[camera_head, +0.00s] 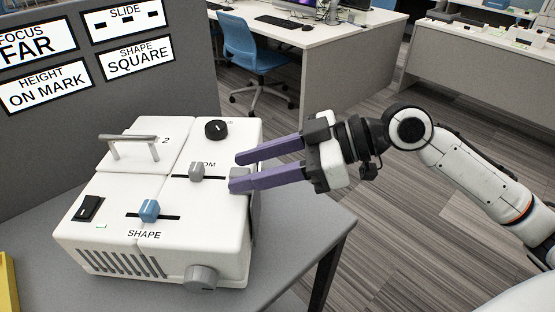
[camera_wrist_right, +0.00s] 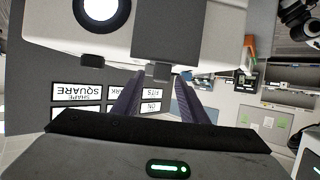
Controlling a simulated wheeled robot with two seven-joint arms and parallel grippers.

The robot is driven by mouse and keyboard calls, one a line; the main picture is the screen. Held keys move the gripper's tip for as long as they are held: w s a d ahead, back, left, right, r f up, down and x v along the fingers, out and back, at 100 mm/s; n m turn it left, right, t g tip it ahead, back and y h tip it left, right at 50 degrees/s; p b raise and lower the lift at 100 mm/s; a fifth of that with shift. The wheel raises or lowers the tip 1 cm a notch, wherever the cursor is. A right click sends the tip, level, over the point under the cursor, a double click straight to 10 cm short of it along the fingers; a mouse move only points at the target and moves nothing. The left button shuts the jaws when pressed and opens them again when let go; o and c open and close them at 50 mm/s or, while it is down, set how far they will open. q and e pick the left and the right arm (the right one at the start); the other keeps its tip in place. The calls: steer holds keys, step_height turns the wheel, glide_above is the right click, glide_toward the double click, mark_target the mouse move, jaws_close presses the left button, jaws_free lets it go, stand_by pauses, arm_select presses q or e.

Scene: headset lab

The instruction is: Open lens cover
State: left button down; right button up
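The white device (camera_head: 160,215) stands on the grey table. In the head view, a grey part (camera_head: 246,185), likely the lens cover, shows on its right side by my fingertips. In the right wrist view, a dark grey square plate (camera_wrist_right: 168,30) with a small tab (camera_wrist_right: 158,71) lies on the device's face, beside a bright white disc with a dark rim (camera_wrist_right: 100,8). My right gripper (camera_head: 237,171) is open, its purple fingers apart at the device's right side. In the wrist view, the tab shows between the fingertips (camera_wrist_right: 158,80); contact is unclear. My left gripper is out of view.
The device carries a metal handle (camera_head: 130,140), a black knob (camera_head: 215,130), a blue slider (camera_head: 149,211), a grey slider (camera_head: 196,170) and a front knob (camera_head: 200,278). A partition with signs (camera_head: 45,87) stands behind. A yellow object (camera_head: 8,285) is at left. Floor right of the table is clear.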

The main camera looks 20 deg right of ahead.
steer(key=b+v, duration=0.2)
steer(key=v, duration=0.6)
steer(key=shift+s+d, duration=0.1)
stand_by(0.3)
